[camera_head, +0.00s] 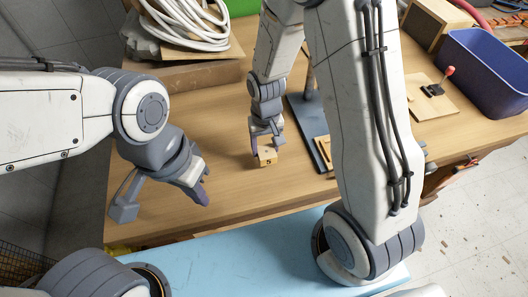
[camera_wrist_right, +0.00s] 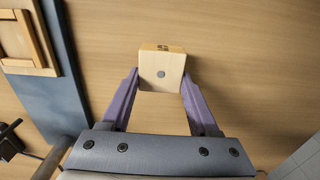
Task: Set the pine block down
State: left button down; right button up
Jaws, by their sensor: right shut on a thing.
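The pine block (camera_head: 267,157) is a small pale cube with a dark mark on its face. It is at the fingertips of my right gripper (camera_head: 264,145), over the middle of the wooden table (camera_head: 225,190). In the right wrist view the block (camera_wrist_right: 161,69) sits between the two purple fingers of the right gripper (camera_wrist_right: 160,80), which are shut on its sides. I cannot tell whether its underside touches the table. My left gripper (camera_head: 163,204) is open and empty above the table's left front part.
A coiled white hose (camera_head: 195,22) lies on a box at the back left. A dark blue-grey board (camera_head: 300,112) with a wooden piece (camera_head: 325,152) is right of the block. A blue bin (camera_head: 485,75) and a red-knobbed lever (camera_head: 434,90) stand farther right. Table around the block's left is clear.

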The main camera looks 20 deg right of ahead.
aim_at(264, 156)
jog(key=shift+a+f, duration=0.2)
notch_tip(264, 156, down, 4)
jog(key=shift+r+p, duration=0.15)
jog(key=shift+p, duration=0.35)
jog(key=shift+f, duration=0.2)
jog(key=shift+f, duration=0.15)
jog(key=o, duration=1.3)
jog(key=shift+o, duration=0.2)
jog(key=shift+r, duration=0.2)
